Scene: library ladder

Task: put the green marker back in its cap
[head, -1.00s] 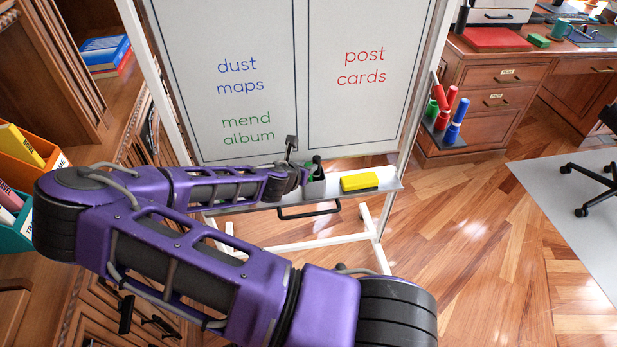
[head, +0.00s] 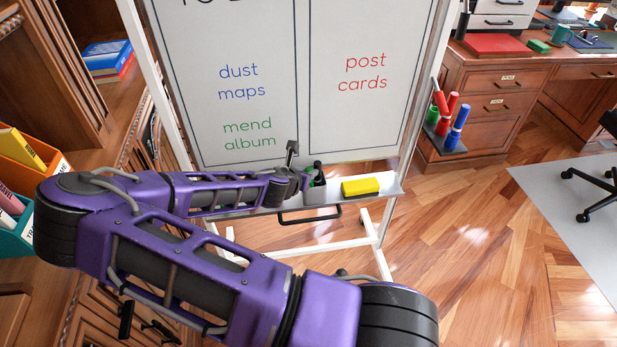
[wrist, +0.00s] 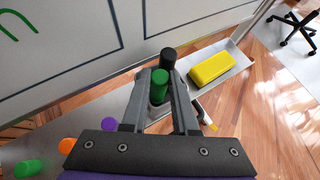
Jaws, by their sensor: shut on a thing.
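My gripper (wrist: 163,78) is shut on a green cylinder (wrist: 160,86), which looks like the green marker. In the head view my gripper (head: 303,180) is at the board's tray (head: 391,186), and the green piece (head: 310,172) shows just beyond it. A black upright piece (wrist: 168,56) stands close behind the green one. It also shows in the head view (head: 317,165), above a small grey block or holder (head: 315,193). Whether the green piece is inside or above that holder is unclear. A loose short green piece (wrist: 28,168) lies at the lower left; I cannot tell if it is a cap.
A yellow eraser (head: 360,187) lies on the tray to the right. Orange (wrist: 67,146) and purple (wrist: 108,124) round pieces lie left of my gripper. A side rack (head: 447,143) holds red, blue and green markers. The whiteboard (head: 355,120) rises behind the tray.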

